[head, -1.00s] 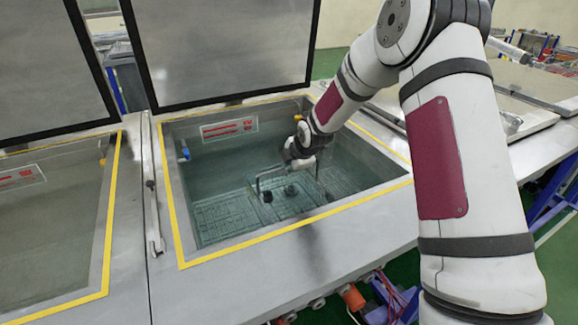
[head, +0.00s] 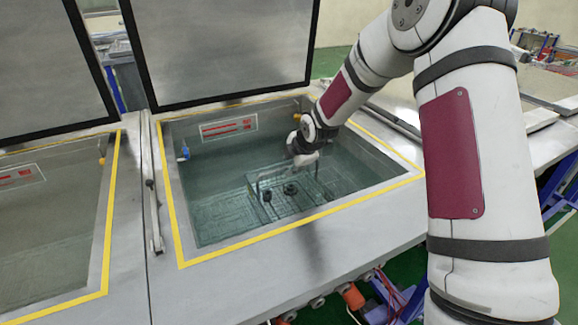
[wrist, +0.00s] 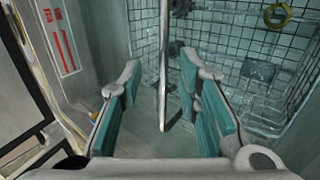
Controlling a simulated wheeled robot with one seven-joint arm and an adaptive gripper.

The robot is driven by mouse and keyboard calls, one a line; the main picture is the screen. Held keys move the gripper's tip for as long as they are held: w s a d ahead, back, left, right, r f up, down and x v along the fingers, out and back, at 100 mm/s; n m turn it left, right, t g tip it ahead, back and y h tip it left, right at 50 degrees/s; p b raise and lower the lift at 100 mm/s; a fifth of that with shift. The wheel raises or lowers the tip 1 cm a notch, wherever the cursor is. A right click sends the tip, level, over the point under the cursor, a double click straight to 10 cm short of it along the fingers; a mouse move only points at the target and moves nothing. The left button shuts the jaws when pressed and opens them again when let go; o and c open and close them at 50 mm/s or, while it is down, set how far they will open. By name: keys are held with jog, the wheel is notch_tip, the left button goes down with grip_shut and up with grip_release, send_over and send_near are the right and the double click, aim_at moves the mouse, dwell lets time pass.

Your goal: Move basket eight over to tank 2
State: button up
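A wire-mesh basket (head: 300,196) with an upright handle (head: 258,186) sits in the liquid of the open middle tank (head: 176,208), holding dark round parts. In the wrist view its mesh wall (wrist: 225,20) is at upper right, and the handle bar (wrist: 163,60) runs between my fingers. My gripper (wrist: 163,122) has teal pads standing apart on either side of the bar, with gaps visible. In the head view my gripper (head: 303,158) is at the top of the handle, small and partly hidden. I cannot read a basket or tank number.
A raised lid (head: 225,45) stands behind the middle tank. Another open tank (head: 50,230) with a raised lid (head: 45,70) is at left. A red-and-white label (head: 228,128) is on the back wall. Flat covers (head: 535,90) lie at right.

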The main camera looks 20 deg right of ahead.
jog(key=s+r+p, duration=0.2)
jog(key=r+p, duration=0.2)
jog(key=r, duration=0.5)
jog(key=s+d+r+p, duration=0.1)
jog(key=s+r+p, duration=0.2)
jog(key=r, duration=0.7)
jog(key=shift+s+r+p, duration=0.15)
jog(key=shift+r+p, duration=0.15)
jog(key=shift+p, duration=0.15)
jog(key=s+r+m+h, duration=0.1)
jog(key=s+r+m, duration=0.25)
jog(key=s, duration=0.35)
jog(key=s+r+m+g+h, duration=0.1)
jog(key=s+r+m, duration=0.25)
jog(key=s, duration=0.45)
jog(key=s+r+m+h, duration=0.1)
jog(key=s+r+m, duration=0.2)
jog(key=s+r, duration=0.3)
jog(key=s+a+f+m+y, duration=0.1)
jog(key=s+m, duration=0.9)
jog(key=s, duration=1.2)
jog(key=shift+a+f+y, duration=0.15)
jog(key=shift+f+y, duration=0.05)
jog(key=shift+y, duration=0.1)
